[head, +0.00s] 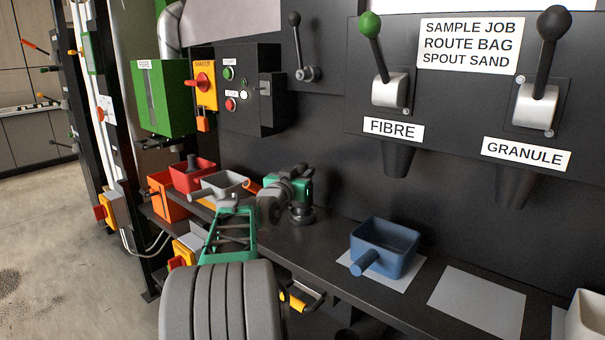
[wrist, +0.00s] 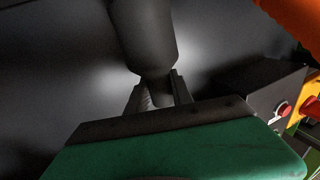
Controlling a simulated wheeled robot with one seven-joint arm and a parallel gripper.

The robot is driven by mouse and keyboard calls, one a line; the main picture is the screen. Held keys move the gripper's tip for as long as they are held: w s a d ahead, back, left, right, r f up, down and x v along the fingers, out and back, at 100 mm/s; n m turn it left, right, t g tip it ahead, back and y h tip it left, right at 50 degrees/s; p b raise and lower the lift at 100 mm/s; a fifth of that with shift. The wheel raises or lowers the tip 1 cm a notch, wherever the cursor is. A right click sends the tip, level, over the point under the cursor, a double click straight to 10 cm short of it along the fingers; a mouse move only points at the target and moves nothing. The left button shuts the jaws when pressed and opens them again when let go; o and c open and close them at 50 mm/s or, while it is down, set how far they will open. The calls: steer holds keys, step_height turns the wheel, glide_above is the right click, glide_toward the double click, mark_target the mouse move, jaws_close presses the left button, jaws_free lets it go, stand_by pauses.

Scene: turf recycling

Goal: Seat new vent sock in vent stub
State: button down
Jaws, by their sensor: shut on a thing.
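In the wrist view my gripper (wrist: 159,92) is shut on the narrow end of a dark grey, rounded cylinder (wrist: 145,40). The cylinder widens away from the fingers and runs out of the top of the picture. It looks like the vent sock, but its far end is out of view. In the head view my green and grey wrist is over the shelf, in front of the dark panel, and my fingers and the held piece cannot be made out. I cannot pick out the vent stub for certain in either view.
A blue scoop (head: 386,250) sits on a pale mat right of my arm. Red (head: 192,176) and grey (head: 221,186) scoops stand left of it. A black control box (head: 252,92) and green box (head: 160,98) are behind. FIBRE (head: 397,158) and GRANULE (head: 511,186) spouts hang at right.

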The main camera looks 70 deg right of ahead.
steer(key=shift+f+b, duration=1.85)
steer(key=shift+f, duration=0.1)
steer(key=c, duration=1)
jaws_free()
steer(key=shift+c, duration=0.2)
steer(key=shift+a, duration=0.1)
steer(key=a, duration=0.7)
steer(key=shift+a, duration=0.35)
